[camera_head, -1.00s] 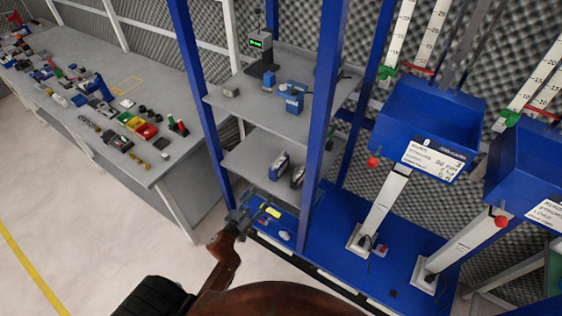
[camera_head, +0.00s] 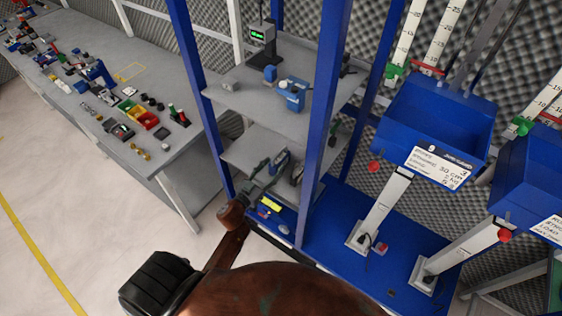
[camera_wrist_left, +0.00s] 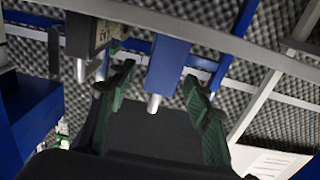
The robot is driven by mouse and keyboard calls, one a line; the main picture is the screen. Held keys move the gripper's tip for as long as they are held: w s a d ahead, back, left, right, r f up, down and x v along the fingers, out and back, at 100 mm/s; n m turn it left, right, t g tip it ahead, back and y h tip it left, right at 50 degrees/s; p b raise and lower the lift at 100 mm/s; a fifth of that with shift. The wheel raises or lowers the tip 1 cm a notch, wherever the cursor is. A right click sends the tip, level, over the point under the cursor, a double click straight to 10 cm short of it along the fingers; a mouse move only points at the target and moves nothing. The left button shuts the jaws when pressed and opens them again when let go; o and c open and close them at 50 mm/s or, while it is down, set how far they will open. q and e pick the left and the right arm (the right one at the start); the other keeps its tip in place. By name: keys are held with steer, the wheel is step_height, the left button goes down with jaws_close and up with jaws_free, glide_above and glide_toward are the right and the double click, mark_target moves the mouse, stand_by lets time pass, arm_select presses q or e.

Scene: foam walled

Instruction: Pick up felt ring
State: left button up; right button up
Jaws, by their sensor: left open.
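I cannot pick out a felt ring for certain in either view; the small things on the shelves are too small to tell. My left gripper (camera_head: 268,172) is at the front left of the rack's lower grey shelf (camera_head: 245,150), beside a blue-and-grey device (camera_head: 281,160). In the left wrist view its two green fingers (camera_wrist_left: 160,95) are apart, with nothing seen held between them. A blue block (camera_wrist_left: 168,65) with a grey cylindrical end shows beyond and between the fingertips. A dark grey box (camera_wrist_left: 88,35) is to its left. My right gripper is not in view.
Blue rack posts (camera_head: 322,110) flank the shelf. The upper shelf (camera_head: 235,105) holds blue devices. The base shelf has a yellow item (camera_head: 270,204) and a pale oval item (camera_head: 284,229). Blue bins (camera_head: 435,120) stand right; a cluttered grey bench (camera_head: 170,165) stands left. Floor at left is clear.

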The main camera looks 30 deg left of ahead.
mark_target(280, 158)
arm_select(q)
steer(key=w, duration=0.4)
steer(key=shift+w+d+r, duration=0.15)
steer(key=shift+w+r, duration=0.05)
steer(key=shift+w, duration=0.35)
steer(key=c, duration=0.5)
jaws_close()
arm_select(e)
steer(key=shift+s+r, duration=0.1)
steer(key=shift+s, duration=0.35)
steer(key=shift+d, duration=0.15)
arm_select(q)
steer(key=shift+w+d+r, duration=0.1)
steer(key=shift+w+r, duration=0.05)
steer(key=shift+r, duration=0.2)
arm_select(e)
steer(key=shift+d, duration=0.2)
